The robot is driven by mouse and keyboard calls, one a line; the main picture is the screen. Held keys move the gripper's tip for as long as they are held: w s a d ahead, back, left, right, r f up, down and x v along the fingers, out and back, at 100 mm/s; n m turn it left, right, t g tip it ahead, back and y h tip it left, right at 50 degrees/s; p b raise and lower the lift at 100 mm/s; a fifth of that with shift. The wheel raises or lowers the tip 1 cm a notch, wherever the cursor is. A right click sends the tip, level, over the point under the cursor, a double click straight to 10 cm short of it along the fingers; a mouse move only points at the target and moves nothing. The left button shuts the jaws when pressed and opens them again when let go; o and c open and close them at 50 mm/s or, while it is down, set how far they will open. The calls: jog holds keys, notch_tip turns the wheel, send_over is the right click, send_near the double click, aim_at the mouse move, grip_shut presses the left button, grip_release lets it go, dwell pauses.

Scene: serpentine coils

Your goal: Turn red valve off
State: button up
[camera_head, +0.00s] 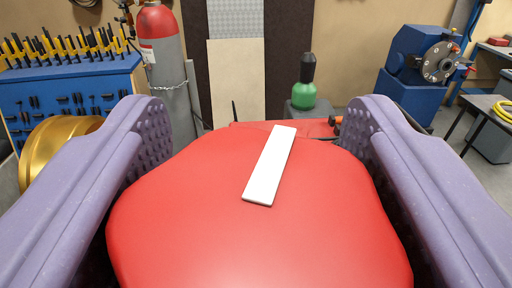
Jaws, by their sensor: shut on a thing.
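The red valve (200,215) fills the lower middle of the view as a large, smooth, rounded red handle. A white bar mark (269,166) lies on its top face, tilted a little to the right at its far end. My gripper (258,125) has purple, studded fingers on the left and right of the handle. It is shut on the red valve. The places where the fingers touch it, and the valve's stem and body, are hidden beneath the handle.
A gold ring-shaped part (47,150) sits close beside the left finger. Behind are a blue tool cabinet (75,92), a red-topped grey cylinder (168,75), a green bottle (304,94) and a blue machine (415,62). Open floor shows at the right.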

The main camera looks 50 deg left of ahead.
jog(key=o, duration=1)
jog(key=shift+c, duration=0.2)
jog(key=v, duration=0.8)
jog(key=shift+w, duration=0.1)
